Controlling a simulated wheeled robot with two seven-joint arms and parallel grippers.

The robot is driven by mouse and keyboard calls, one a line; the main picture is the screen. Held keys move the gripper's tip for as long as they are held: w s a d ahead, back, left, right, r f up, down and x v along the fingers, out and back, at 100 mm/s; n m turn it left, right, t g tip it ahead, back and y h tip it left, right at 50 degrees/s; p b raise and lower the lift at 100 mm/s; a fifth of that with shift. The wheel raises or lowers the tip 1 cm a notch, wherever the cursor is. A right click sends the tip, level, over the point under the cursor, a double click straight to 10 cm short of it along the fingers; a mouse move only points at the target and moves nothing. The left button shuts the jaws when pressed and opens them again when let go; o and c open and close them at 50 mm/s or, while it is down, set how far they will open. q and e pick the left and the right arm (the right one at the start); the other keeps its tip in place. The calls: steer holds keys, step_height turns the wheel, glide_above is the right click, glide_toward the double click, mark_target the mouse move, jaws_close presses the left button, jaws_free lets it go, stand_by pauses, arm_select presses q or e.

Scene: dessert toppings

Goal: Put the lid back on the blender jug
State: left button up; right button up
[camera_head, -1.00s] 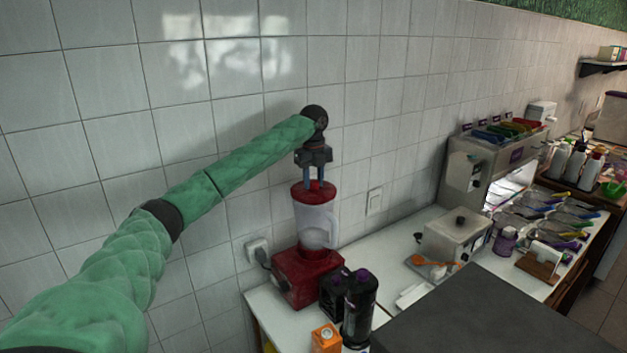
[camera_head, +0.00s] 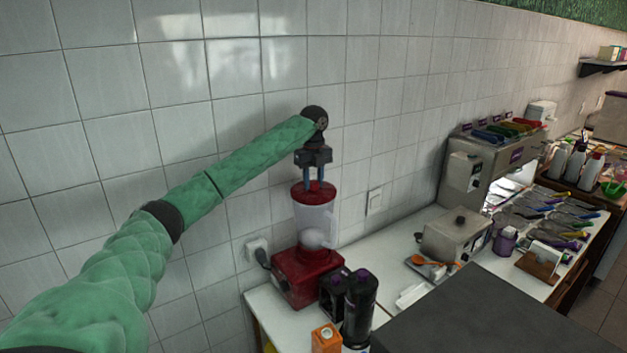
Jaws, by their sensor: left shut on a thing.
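The blender jug (camera_head: 316,222) is clear and stands upright on its red base (camera_head: 306,276) against the tiled wall. Something pale and round shows low inside it. The red lid (camera_head: 314,198) is at the jug's top, roughly level; I cannot tell whether it is fully seated. My left gripper (camera_head: 314,186) points straight down from above, its blue fingers shut on the lid's middle. My right gripper is not in view.
Dark bottles with purple caps (camera_head: 360,306) and an orange box (camera_head: 326,339) stand in front of the base. A wall socket (camera_head: 257,246) is left of it. A steel box (camera_head: 456,234) is farther right. A dark grey surface (camera_head: 480,318) fills the lower right.

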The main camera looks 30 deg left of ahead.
arm_select(q)
steer(key=shift+f, duration=0.1)
stand_by(0.7)
steer(key=o, duration=1.6)
steer(key=shift+c, duration=0.2)
steer(key=shift+r, duration=0.2)
steer(key=shift+r, duration=3.35)
steer(key=shift+c, duration=0.2)
jaws_close()
